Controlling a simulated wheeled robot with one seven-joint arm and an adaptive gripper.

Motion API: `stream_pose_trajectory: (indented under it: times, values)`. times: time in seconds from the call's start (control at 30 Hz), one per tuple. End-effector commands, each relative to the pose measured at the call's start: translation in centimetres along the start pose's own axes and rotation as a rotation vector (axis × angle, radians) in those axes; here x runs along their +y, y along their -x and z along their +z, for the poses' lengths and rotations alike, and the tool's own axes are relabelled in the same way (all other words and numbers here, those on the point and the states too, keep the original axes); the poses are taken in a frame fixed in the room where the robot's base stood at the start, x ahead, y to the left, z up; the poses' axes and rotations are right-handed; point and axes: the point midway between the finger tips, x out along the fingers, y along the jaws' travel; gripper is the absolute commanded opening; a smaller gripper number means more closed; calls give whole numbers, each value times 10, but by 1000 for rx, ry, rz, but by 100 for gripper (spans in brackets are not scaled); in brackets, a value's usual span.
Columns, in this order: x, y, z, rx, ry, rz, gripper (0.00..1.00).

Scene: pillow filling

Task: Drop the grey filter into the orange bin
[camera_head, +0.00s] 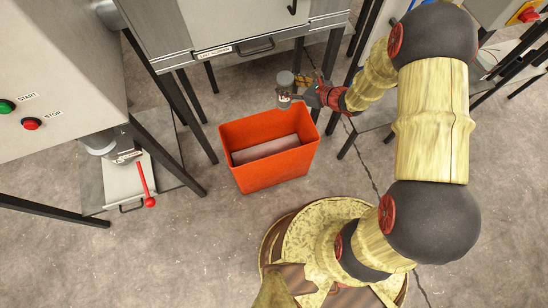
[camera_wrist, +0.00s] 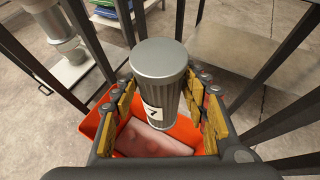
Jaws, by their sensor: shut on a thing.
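The grey filter (camera_wrist: 160,80) is a ribbed grey cylinder with a white label bearing a dark mark. It stands upright between the two fingers of my gripper (camera_wrist: 160,112) in the wrist view, and the gripper is shut on it. In the head view the filter (camera_head: 285,79) shows small at the tip of my gripper (camera_head: 288,92). The orange bin (camera_head: 272,177) is an open box on the floor. The gripper and filter are above its far right part. In the wrist view the bin (camera_wrist: 186,130) shows below and behind the filter.
A flat pinkish-grey thing (camera_head: 265,147) lies inside the bin. A metal cabinet (camera_head: 240,28) on dark legs stands behind. A machine with START and STOP buttons (camera_head: 31,124) and a red lever (camera_head: 146,185) stand at left. Floor in front of the bin is clear.

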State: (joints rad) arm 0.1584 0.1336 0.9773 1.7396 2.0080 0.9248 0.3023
Motion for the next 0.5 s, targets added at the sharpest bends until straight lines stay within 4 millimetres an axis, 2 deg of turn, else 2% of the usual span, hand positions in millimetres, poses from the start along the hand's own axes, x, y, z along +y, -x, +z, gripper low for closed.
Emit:
stream_pose_trajectory:
  times: [0.03,0.2,0.33,0.5]
  values:
    - [9,-13,-16,2,15,38,0]
    - [35,-37,-44,0,76,141,0]
    - [47,-46,-55,-1,102,184,0]
    - [52,-50,-62,-1,112,202,0]
